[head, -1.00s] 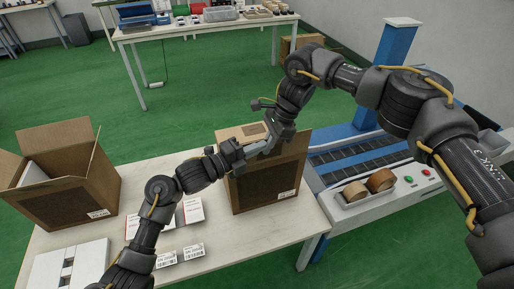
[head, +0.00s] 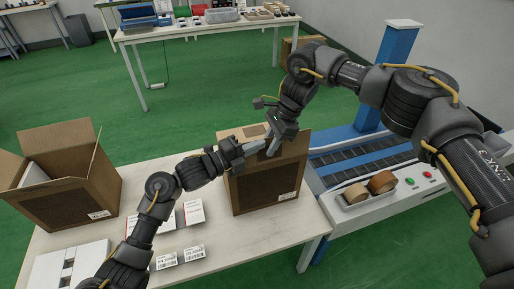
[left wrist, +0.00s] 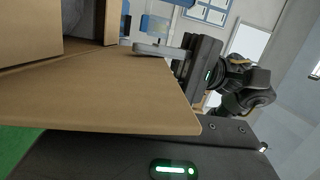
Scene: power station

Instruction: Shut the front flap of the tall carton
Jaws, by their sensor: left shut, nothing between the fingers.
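The tall carton (head: 262,188) stands on the near table, its top under my two grippers. Its front flap is partly hidden by them in the head view. In the left wrist view a broad cardboard flap (left wrist: 110,95) stands out from a carton and crosses the picture. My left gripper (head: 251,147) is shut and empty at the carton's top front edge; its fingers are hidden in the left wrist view. My right gripper (head: 271,145) is at the carton's top, close to the left one. One of its fingers lies at the flap's far edge in the left wrist view; its jaw opening is unclear.
An open carton (head: 75,190) stands at the left of the table (head: 215,245).

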